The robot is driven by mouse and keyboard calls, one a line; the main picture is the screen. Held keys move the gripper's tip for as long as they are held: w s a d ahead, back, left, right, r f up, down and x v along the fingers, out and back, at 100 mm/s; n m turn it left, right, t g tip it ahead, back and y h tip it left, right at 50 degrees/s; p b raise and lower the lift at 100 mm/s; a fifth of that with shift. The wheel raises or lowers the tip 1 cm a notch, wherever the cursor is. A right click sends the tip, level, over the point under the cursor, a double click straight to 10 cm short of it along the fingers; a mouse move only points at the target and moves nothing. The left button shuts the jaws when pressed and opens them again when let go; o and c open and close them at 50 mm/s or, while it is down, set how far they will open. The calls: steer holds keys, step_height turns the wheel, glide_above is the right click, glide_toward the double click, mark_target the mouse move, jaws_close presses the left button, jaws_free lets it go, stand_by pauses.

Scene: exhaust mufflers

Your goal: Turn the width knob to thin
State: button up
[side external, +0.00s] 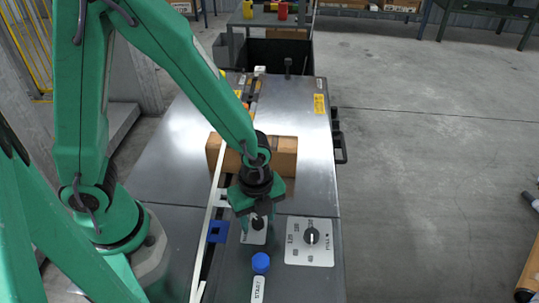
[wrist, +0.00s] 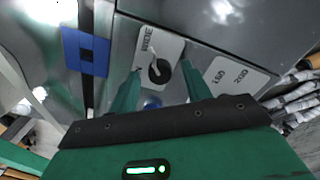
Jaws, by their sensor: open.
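The width knob (wrist: 159,71) is a small black dial on a light plate (wrist: 163,48) with the word WIDE readable in the wrist view. A pale line shows on the knob, pointing roughly to the top of that picture; the THIN label cannot be seen. My gripper (wrist: 161,68) is open, with one green finger on each side of the knob; whether they touch it I cannot tell. In the side external view my gripper (side external: 257,221) hangs pointing down over the knob plate (side external: 253,236) and largely hides it.
A larger numbered dial (side external: 311,236) sits just right of my gripper. A blue button (side external: 261,262) labelled START stands in front. A blue square frame (side external: 218,231) is at left. A brown block (side external: 284,158) lies behind my gripper on the grey metal bench (side external: 175,160).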

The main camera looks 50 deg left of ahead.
steer(key=c, duration=1)
steer(key=shift+n, duration=0.5)
steer(key=n, duration=0.3)
steer(key=shift+n, duration=0.3)
steer(key=n, duration=0.4)
steer(key=shift+n, duration=0.3)
steer(key=n, duration=0.8)
steer(key=shift+n, duration=0.4)
